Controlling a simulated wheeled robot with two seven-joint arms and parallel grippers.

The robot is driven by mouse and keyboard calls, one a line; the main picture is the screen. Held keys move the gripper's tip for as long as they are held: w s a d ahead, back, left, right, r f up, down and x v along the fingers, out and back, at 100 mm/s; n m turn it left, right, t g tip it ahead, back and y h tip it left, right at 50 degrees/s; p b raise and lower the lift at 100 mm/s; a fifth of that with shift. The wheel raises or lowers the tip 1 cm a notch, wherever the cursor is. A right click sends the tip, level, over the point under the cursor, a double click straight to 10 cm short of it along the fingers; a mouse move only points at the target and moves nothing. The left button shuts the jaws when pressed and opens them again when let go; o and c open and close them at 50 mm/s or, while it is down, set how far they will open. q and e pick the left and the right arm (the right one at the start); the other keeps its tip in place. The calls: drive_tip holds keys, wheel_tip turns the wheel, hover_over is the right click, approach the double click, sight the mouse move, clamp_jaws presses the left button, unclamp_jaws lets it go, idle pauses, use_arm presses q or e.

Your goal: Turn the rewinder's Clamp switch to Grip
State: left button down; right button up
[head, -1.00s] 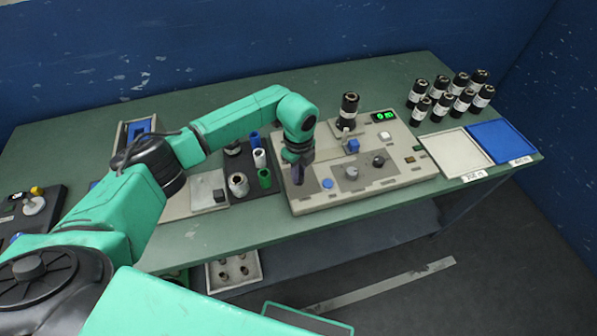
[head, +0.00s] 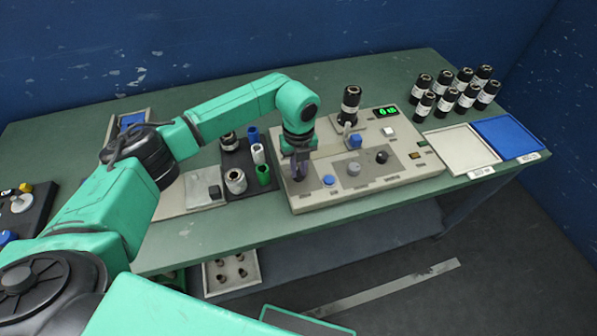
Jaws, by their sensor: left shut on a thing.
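The rewinder (head: 400,168) is a beige panel unit on the green table, with a lit green display (head: 387,111) at its back right. The labels are too small to read, so I cannot tell which is the Clamp switch. My left gripper (head: 299,172) points down over the panel's left part, left of the blue knob. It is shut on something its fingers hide. My right gripper is not in view.
A dark roll (head: 350,104) stands at the rewinder's back. A dark tray (head: 238,160) with several spools is left of it. A white tray (head: 459,150), a blue tray (head: 506,138) and several dark rolls (head: 466,97) are at the right. Bare table runs along the back.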

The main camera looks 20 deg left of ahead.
sight(298, 172)
use_arm(q)
drive_tip(key=m+b, duration=0.2)
drive_tip(key=m, duration=0.1)
drive_tip(key=shift+w+m, duration=0.1)
drive_tip(key=shift+m, duration=0.2)
drive_tip(key=shift+r+m+b, duration=0.1)
drive_tip(key=shift+m+b, duration=0.5)
drive_tip(key=shift+m, duration=0.5)
drive_tip(key=c, duration=0.9)
unclamp_jaws()
drive_tip(key=shift+o, duration=0.2)
wheel_tip(298, 172, up, 15)
drive_tip(key=b, duration=0.2)
drive_tip(key=shift+f, duration=0.2)
